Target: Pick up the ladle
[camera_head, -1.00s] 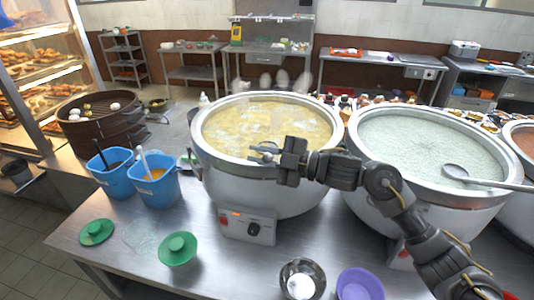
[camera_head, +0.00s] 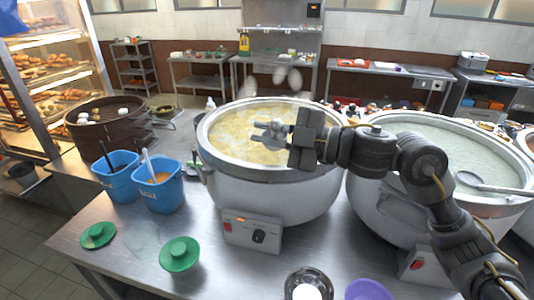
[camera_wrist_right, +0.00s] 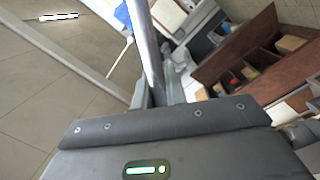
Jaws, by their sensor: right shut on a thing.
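My right gripper (camera_head: 272,133) is over the near part of the left stockpot (camera_head: 270,188), which holds yellowish congee. It is shut on a shiny metal rod (camera_wrist_right: 147,50), which looks like a ladle's handle; it stands up between the fingers in the right wrist view. The bowl of this held ladle cannot be made out. Another ladle (camera_head: 470,180) rests in the right stockpot (camera_head: 385,208) of pale congee, its handle pointing right. My left gripper is not in view.
Two blue containers (camera_head: 160,195) with utensils stand left of the left pot. Green lids (camera_head: 180,254), a dark bowl (camera_head: 322,278) and a purple bowl (camera_head: 368,290) lie along the front of the steel counter (camera_head: 225,275). A steamer basket (camera_head: 105,128) stands at the left.

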